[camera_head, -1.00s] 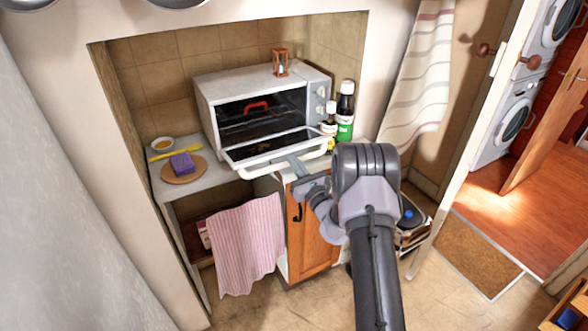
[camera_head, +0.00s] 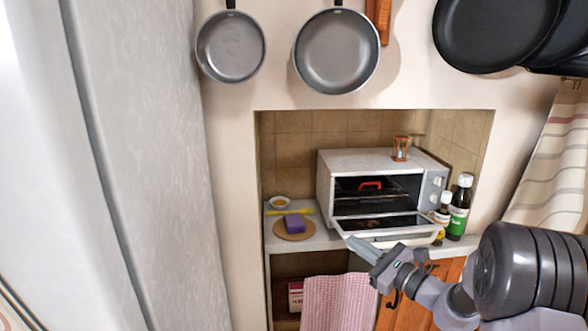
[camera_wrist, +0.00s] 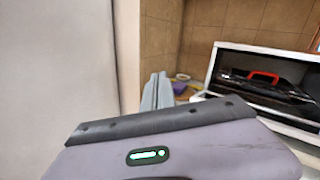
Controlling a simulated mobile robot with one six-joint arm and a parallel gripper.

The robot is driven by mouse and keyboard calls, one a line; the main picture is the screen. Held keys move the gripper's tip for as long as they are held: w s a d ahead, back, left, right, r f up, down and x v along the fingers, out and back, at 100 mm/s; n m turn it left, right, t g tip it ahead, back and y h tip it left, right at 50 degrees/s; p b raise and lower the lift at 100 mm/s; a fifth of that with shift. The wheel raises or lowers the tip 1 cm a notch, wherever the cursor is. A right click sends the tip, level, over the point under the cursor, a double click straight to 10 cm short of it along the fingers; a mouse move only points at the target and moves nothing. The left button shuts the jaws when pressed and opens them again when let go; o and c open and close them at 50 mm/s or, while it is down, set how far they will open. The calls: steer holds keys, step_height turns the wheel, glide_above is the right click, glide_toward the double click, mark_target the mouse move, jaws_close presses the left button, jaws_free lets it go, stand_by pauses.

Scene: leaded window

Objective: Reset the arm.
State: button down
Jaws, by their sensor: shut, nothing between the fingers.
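My gripper (camera_head: 360,247) is shut and empty. In the head view it is at the lower right of centre, in front of the open toaster oven (camera_head: 333,190), and its tip shows just left of the lowered oven door (camera_head: 385,224). I cannot tell whether it touches the door. In the wrist view my closed fingers (camera_wrist: 156,92) point ahead, with the oven (camera_wrist: 222,62) to their right. A red-handled item (camera_head: 370,185) lies inside the oven.
A pink towel (camera_head: 338,303) hangs below. Pans (camera_head: 337,52) hang above.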

steer(key=s+a+r+n+g, duration=0.2)
steer(key=s+a+n+g, duration=0.3)
steer(key=s+a+n, duration=0.45)
steer(key=s+a+r+n+g, duration=0.2)
steer(key=s+a+n+g, duration=0.35)
steer(key=s, duration=0.65)
steer(key=s+d+f+n+h, duration=0.1)
steer(key=s+d+n+h, duration=0.2)
steer(key=s, duration=0.4)
steer(key=s+d+f+n+t+h, duration=0.1)
steer(key=s+d+n+h, duration=0.2)
steer(key=s+h, duration=0.3)
steer(key=shift+s+d+f, duration=0.15)
steer(key=shift+s, duration=0.55)
